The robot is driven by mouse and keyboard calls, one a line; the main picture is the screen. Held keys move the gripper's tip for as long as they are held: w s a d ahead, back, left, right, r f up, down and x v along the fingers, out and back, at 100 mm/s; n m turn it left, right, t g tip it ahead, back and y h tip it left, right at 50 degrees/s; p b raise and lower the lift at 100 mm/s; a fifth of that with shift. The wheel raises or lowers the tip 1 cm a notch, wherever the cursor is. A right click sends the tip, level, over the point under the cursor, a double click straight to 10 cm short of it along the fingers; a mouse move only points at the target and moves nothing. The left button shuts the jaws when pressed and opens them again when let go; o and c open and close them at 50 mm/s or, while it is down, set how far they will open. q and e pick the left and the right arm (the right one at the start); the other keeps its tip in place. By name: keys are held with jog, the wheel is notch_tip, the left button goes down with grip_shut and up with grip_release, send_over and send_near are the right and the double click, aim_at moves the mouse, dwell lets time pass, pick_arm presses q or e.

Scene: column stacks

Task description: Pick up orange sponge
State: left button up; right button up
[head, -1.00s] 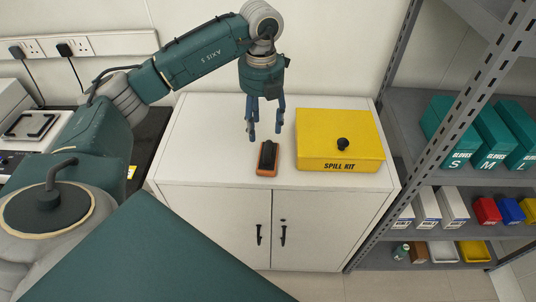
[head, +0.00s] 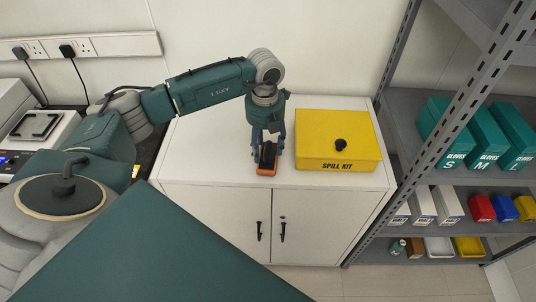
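The orange sponge (head: 266,171), an orange block with a dark upper part, lies on top of the white cabinet (head: 205,165), left of the yellow spill kit box. My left gripper (head: 268,153) points down at the sponge, with its blue fingers on either side of it. The fingers hide part of the sponge, and I cannot tell whether they touch or press it. The sponge appears to rest on the cabinet top. My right gripper is not in view.
The yellow spill kit box (head: 337,140) stands close to the right of the sponge. A grey metal shelf rack (head: 385,224) with teal glove boxes (head: 484,139) and small bins is at the right. The cabinet top left of the sponge is clear.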

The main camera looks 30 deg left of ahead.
pick_arm(q)
jog(key=c, duration=1.1)
jog(key=shift+c, duration=0.2)
jog(key=shift+r, duration=0.1)
notch_tip(320, 180, up, 13)
jog(key=b, duration=0.3)
notch_tip(320, 180, up, 7)
send_over(266, 145)
jog(key=shift+s, duration=0.1)
jog(key=o, duration=0.3)
jog(key=shift+c, duration=0.4)
